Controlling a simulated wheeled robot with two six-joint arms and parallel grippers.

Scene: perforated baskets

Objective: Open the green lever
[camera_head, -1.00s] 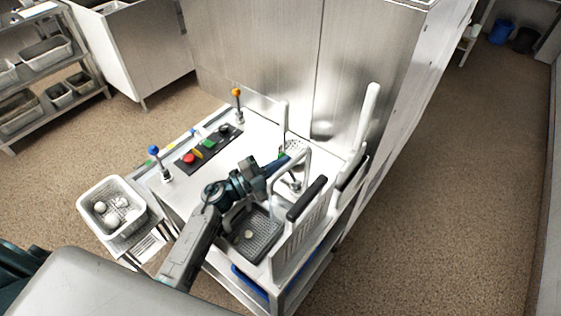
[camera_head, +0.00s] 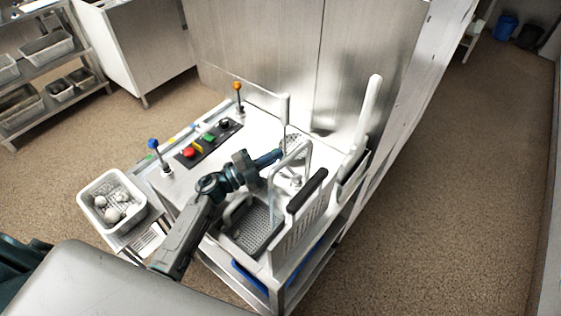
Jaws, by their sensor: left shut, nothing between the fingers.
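I see no clear green lever. A green button (camera_head: 209,138) sits on the black control panel (camera_head: 222,129). A blue-knobbed lever (camera_head: 154,146) stands upright at the station's left corner and an orange-knobbed lever (camera_head: 238,89) stands upright at its back. My left gripper (camera_head: 277,155) is shut and empty, beside the curved metal pipe (camera_head: 302,146) at the middle of the station. My gripper and wrist hide part of the area there. I cannot tell whether the fingers touch anything. My right gripper is not in view.
A perforated basket (camera_head: 262,222) sits in the station's front, below my wrist. A black-handled perforated basket (camera_head: 303,214) stands to its right. A white basket (camera_head: 90,207) with several pale balls is at the left. A metal cabinet (camera_head: 270,45) closes off the back.

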